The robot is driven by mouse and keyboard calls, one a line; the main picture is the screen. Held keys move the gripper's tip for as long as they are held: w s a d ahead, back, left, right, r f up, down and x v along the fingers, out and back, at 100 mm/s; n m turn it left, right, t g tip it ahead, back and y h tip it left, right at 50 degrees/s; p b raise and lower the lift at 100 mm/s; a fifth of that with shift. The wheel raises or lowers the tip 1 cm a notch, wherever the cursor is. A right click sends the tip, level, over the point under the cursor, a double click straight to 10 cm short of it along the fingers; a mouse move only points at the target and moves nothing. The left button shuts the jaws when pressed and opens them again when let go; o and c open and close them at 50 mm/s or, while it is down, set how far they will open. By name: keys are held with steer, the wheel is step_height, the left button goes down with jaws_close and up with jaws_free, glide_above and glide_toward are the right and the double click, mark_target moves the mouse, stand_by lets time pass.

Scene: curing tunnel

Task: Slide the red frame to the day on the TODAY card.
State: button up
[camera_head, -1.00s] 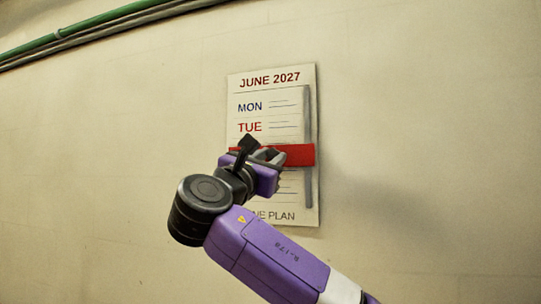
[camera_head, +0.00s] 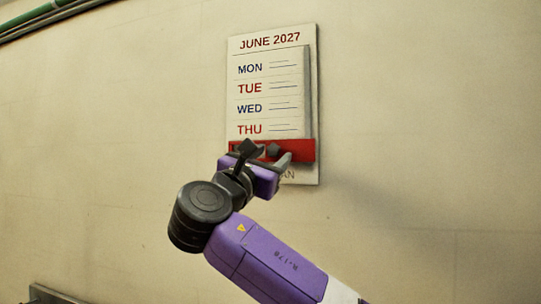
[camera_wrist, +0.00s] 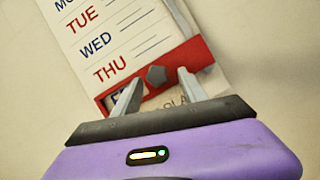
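The week planner (camera_head: 303,36) hangs on the wall and reads JUNE 2027, with rows MON, TUE, WED and THU showing. The red frame (camera_head: 302,150) lies across the row just below THU; in the wrist view the red frame (camera_wrist: 196,53) has part of an F in its window. A dark knob (camera_wrist: 156,77) sticks out of the frame. My gripper (camera_head: 267,153) is at the frame with its fingers apart, one on each side of the knob. In the wrist view gaps show between knob and fingers. The TODAY card is not in view.
A grey vertical rail (camera_head: 307,90) runs down the planner's right side. A green pipe (camera_head: 40,12) crosses the wall at top left. A grey ledge-like edge (camera_head: 50,296) shows at lower left. The wall around the planner is bare.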

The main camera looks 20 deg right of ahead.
steer(key=b+v, duration=0.2)
steer(key=v, duration=0.5)
steer(key=shift+s+a, duration=0.25)
steer(key=shift+s, duration=0.05)
steer(key=shift+f, duration=0.1)
stand_by(0.3)
